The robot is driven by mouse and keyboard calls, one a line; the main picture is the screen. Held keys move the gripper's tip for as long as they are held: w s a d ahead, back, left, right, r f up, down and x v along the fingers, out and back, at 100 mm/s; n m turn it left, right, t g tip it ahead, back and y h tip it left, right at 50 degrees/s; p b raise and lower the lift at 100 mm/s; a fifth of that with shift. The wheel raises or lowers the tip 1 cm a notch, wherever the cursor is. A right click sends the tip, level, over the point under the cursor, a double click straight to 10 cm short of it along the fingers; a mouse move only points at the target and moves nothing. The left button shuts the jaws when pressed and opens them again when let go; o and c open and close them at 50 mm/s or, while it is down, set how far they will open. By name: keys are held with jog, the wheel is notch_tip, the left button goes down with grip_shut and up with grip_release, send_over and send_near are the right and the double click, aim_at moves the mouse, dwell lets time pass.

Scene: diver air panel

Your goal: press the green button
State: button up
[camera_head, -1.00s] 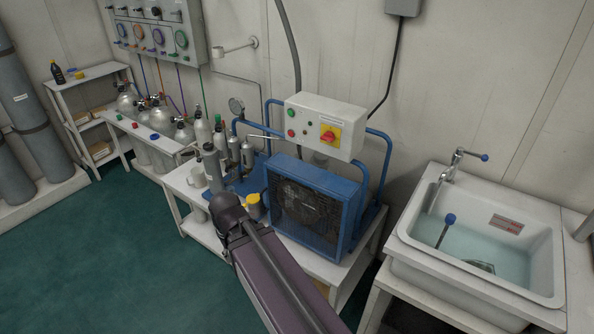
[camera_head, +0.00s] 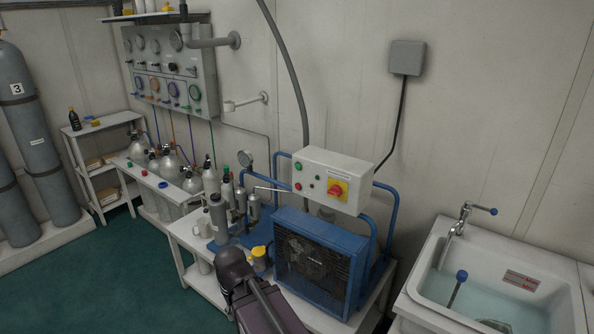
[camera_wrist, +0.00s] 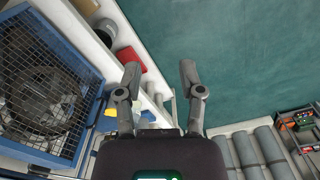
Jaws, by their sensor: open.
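The green button (camera_head: 298,166) is small and round, at the upper left of the front of the white control box (camera_head: 345,171) above the blue compressor. A red button (camera_head: 297,187) is just below it. A red and yellow rotary switch (camera_head: 337,190) is further right on the same face. My gripper (camera_wrist: 160,76) is open and empty in the wrist view, its two fingers spread over the teal floor. The green button is not in the wrist view. In the head view my arm is below and in front of the compressor, apart from the control box; its fingers are hidden.
The blue compressor (camera_head: 317,262) with its grille and tube frame stands on a white table. A yellow-topped part (camera_head: 259,252) and a grey cylinder (camera_head: 219,218) are to its left. A sink (camera_head: 430,286) is at the right. Teal floor (camera_head: 120,275) is open at the left.

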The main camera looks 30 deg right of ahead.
jog(key=shift+c, duration=0.2)
grip_shut()
dwell(1.2)
